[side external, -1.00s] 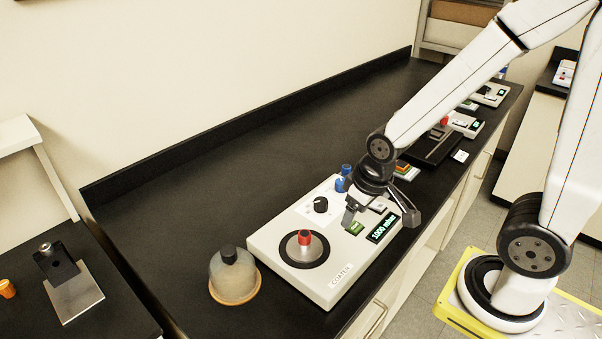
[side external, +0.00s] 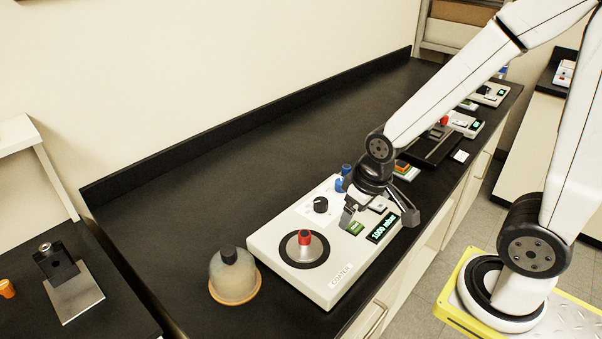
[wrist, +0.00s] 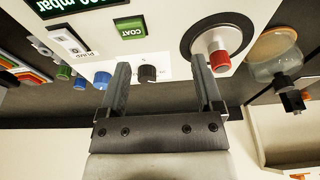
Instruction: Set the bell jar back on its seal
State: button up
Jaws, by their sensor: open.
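The bell jar (side external: 234,280), a cloudy clear dome with a black knob on top, stands upright on an orange-tan round base (side external: 241,298) on the bench, left of the coater. It also shows at the right of the wrist view (wrist: 272,58). The coater (side external: 342,290) has a black ring seal (side external: 287,252) around a metal plate, with a red-topped post (side external: 304,240) standing at its middle. No jar covers the ring. My gripper (side external: 378,222) is open and empty above the coater's panel side, right of the ring, near the green COAT button (wrist: 131,27).
The coater has a display (side external: 383,228) reading 1000 mbar, a black knob (side external: 321,205) and blue knobs (side external: 341,184). A metal stand (side external: 75,292) is on the left bench. Other instruments are further right. The bench behind the coater is clear.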

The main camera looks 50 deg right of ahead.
jog(key=w+a+r+n+g, duration=0.15)
jog(key=w+a+n, duration=0.25)
jog(key=w+a, duration=0.5)
notch_tip(320, 180, up, 3)
jog(key=n+g, duration=0.1)
jog(key=n, duration=0.4)
send_over(228, 250)
jog(key=d, duration=0.1)
jog(key=shift+s+f, duration=0.2)
jog(key=shift+a, duration=0.5)
jog(key=shift+f, duration=1.25)
jog(key=shift+f, duration=0.1)
jog(key=shift+w+f, duration=0.2)
jog(key=shift+f, duration=2.3)
grip_shut()
